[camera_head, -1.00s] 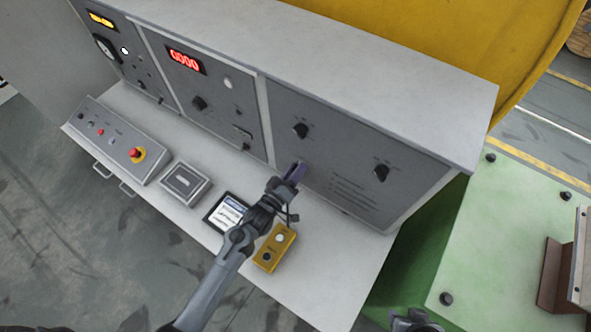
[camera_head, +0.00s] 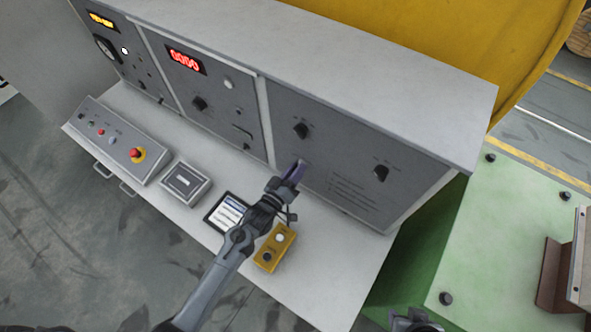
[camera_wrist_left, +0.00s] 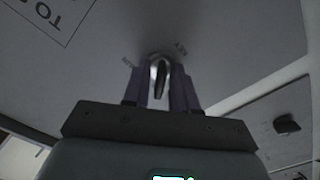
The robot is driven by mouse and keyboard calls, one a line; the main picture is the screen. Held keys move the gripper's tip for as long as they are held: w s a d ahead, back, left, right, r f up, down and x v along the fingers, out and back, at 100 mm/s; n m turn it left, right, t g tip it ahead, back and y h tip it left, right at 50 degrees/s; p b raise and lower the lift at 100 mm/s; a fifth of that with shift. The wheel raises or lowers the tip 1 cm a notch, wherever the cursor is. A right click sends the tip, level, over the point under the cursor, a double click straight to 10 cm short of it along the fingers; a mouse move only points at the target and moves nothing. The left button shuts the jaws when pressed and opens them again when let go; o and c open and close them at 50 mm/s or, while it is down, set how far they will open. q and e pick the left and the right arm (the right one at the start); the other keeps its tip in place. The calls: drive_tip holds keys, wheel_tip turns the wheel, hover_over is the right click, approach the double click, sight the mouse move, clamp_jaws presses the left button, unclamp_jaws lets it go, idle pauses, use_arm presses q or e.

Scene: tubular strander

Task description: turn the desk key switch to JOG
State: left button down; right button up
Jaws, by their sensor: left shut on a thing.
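My left gripper (camera_head: 297,171) is at the lower left part of the right-hand grey desk panel (camera_head: 345,165). In the left wrist view its two purple fingers (camera_wrist_left: 160,88) are shut on the key switch (camera_wrist_left: 159,68), a small metal part with a dark middle. In the head view the gripper hides the switch. At the bottom edge of the head view, part of my right gripper (camera_head: 415,322) shows over the green surface; its fingers cannot be made out.
Black knobs (camera_head: 301,130) and (camera_head: 381,173) sit on the same panel. Below my left arm are a tablet (camera_head: 227,212) and a yellow button box (camera_head: 274,248). A red emergency button (camera_head: 136,153) is on the left console. The desk's right front is clear.

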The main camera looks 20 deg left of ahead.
use_arm(q)
drive_tip(key=m, duration=0.4)
drive_tip(key=shift+m+p, duration=0.4)
drive_tip(key=shift+m, duration=1.1)
drive_tip(key=c, duration=1.2)
unclamp_jaws()
drive_tip(key=shift+c, duration=0.2)
drive_tip(key=b+v, duration=0.1)
drive_tip(key=v, duration=0.9)
drive_tip(key=shift+s, duration=0.35)
